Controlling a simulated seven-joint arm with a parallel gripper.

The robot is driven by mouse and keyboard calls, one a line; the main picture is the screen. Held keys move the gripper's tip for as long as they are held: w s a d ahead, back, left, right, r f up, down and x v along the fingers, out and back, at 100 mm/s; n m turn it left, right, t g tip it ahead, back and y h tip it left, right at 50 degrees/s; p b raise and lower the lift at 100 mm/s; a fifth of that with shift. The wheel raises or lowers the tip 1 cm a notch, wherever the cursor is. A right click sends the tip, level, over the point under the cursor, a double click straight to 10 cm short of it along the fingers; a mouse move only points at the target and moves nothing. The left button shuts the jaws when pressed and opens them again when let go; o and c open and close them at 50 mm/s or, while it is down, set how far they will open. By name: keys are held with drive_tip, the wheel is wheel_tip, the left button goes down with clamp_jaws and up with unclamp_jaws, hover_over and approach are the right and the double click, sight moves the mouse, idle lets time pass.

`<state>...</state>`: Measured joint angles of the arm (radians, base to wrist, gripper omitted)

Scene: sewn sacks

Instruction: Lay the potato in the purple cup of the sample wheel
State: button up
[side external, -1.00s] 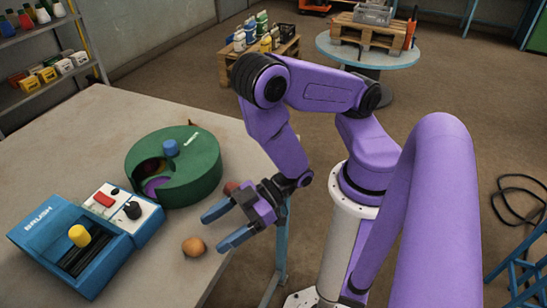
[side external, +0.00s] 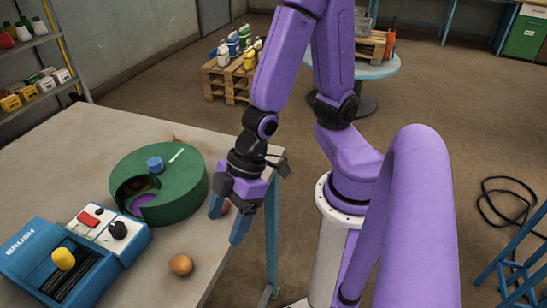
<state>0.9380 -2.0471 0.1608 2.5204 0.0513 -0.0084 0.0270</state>
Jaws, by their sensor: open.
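The potato (side external: 180,264), a small brown lump, lies on the table near its front edge. The sample wheel is a green drum (side external: 180,208) with a blue knob (side external: 155,164) on top. A cut-out in its lid shows the purple cup (side external: 141,204) and a dark, reddish hollow beside it. My gripper (side external: 228,222) points down with its two blue fingers apart, right of the wheel and up and right of the potato, apart from it. A reddish round thing (side external: 226,207) shows partly between the fingers; I cannot tell whether they are around it or in front of it.
A blue brush box (side external: 32,252) with a yellow knob (side external: 63,258) and a white control panel (side external: 108,229) stand left of the potato. The table's right edge runs close by my gripper. The table behind the wheel is mostly clear.

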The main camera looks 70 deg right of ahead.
drive_tip(key=s+d+r+g+h, duration=0.2)
drive_tip(key=s+d+r+h, duration=0.2)
drive_tip(key=d+r, duration=0.3)
drive_tip(key=d, duration=0.3)
drive_tip(key=shift+s+n, duration=0.35)
drive_tip(key=shift+n, duration=0.05)
drive_tip(key=shift+s+d+r, duration=0.2)
drive_tip(key=shift+d, duration=0.4)
drive_tip(key=shift+c, duration=0.4)
drive_tip(key=m+g+h, duration=0.1)
drive_tip(key=m+g, duration=0.3)
drive_tip(key=m, duration=0.6)
hover_over(177, 260)
drive_tip(key=w, duration=0.2)
drive_tip(key=f, duration=0.8)
drive_tip(key=shift+s+d+f, duration=0.2)
drive_tip(key=shift+d, duration=0.05)
drive_tip(key=shift+a+x, duration=0.15)
drive_tip(key=shift+x, duration=1.25)
drive_tip(key=shift+a+x, duration=0.15)
drive_tip(key=shift+x, duration=1.25)
drive_tip(key=shift+w, duration=0.1)
